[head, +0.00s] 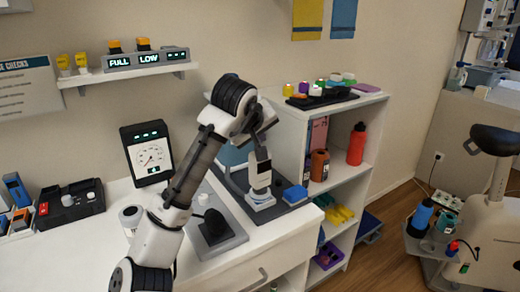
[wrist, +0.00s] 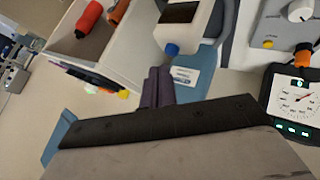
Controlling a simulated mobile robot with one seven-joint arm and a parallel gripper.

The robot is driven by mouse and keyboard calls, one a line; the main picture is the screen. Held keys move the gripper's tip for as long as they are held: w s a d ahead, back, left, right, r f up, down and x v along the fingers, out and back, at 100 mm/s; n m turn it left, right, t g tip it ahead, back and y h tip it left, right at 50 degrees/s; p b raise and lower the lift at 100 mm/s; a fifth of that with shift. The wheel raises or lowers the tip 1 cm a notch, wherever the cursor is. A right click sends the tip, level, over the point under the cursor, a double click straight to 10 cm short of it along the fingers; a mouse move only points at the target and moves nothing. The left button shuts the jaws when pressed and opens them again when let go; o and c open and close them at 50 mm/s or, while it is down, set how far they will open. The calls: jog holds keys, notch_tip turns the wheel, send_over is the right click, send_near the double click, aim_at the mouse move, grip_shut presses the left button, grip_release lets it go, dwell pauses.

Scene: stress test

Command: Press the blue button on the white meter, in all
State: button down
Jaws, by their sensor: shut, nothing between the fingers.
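The white meter (head: 260,176) stands on the counter below the bent end of my arm. In the wrist view the white meter (wrist: 201,32) shows a dark screen, with a round blue button (wrist: 172,49) at its near edge. My gripper (wrist: 159,70) is shut and empty. Its dark fingertips appear just short of the blue button in the picture; I cannot tell whether they touch it. In the head view the fingers and the button cannot be made out clearly behind my arm.
A black gauge (head: 150,154) with a white dial stands left of my arm. A grey plate with a black knob (head: 215,222) lies in front. A blue block (head: 295,194) sits right of the meter. A shelf unit (head: 340,186) with bottles stands at right.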

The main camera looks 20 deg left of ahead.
dwell(0.6)
jog(key=shift+f, duration=0.45)
jog(key=shift+f+b, duration=0.4)
jog(key=shift+f, duration=0.05)
dwell(0.5)
dwell(0.3)
jog(key=shift+r+p, duration=0.85)
jog(key=shift+r, duration=0.05)
notch_tip(320, 180, up, 5)
jog(key=p, duration=0.4)
dwell(0.6)
